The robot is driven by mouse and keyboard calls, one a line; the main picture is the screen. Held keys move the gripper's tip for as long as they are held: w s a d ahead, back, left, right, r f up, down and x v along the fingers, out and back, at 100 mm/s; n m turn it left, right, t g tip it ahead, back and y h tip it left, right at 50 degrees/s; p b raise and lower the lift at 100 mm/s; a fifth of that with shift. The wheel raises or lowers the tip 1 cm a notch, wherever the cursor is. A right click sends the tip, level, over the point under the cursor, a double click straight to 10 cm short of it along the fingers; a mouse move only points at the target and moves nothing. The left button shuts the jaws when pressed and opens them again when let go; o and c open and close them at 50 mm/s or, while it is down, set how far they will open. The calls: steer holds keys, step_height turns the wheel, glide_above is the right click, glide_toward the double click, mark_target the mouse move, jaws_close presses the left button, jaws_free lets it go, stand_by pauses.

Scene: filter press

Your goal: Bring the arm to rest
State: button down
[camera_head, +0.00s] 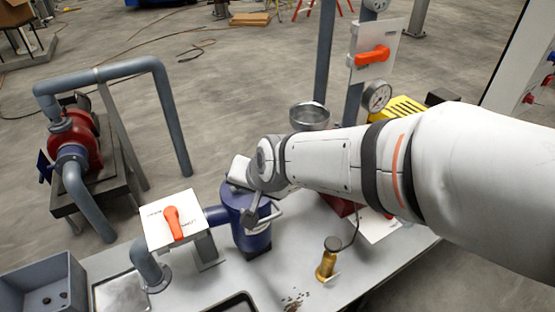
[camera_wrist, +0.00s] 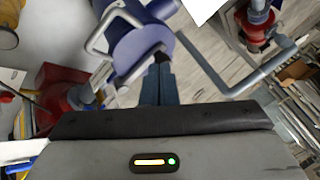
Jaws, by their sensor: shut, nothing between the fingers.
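My white arm reaches in from the right in the head view, over the bench, with its end above the blue filter housing (camera_head: 246,222). My gripper shows in the wrist view (camera_wrist: 160,62) as two dark fingers held together, with nothing between them. The fingertips are close to the blue housing, which also shows in the wrist view (camera_wrist: 140,48) with its pale bar handle. I cannot tell whether they touch it. In the head view the fingers are hidden behind my wrist.
An orange-handled valve panel (camera_head: 172,222) stands left of the housing, another (camera_head: 372,56) behind my arm. A steel funnel (camera_head: 309,117), a gauge (camera_head: 377,96) and a brass fitting (camera_head: 327,260) are near the arm. A red pump (camera_head: 75,142) stands at left. Floor behind is mostly open.

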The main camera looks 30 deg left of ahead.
steer(key=w+d+r+m+t+h, duration=0.15)
steer(key=w+d, duration=0.25)
steer(key=d, duration=0.9)
steer(key=w+d+r+m+h, duration=0.15)
steer(key=w+d, duration=0.35)
steer(key=d, duration=0.8)
steer(key=s+d+f+m+h, duration=0.1)
steer(key=s+d, duration=0.3)
steer(key=d, duration=0.6)
steer(key=s+d+f+g+h, duration=0.1)
steer(key=s+d, duration=0.3)
steer(key=d, duration=0.6)
steer(key=shift+s+d+m+h, duration=0.15)
steer(key=shift+m+h, duration=0.25)
steer(key=shift+h, duration=0.5)
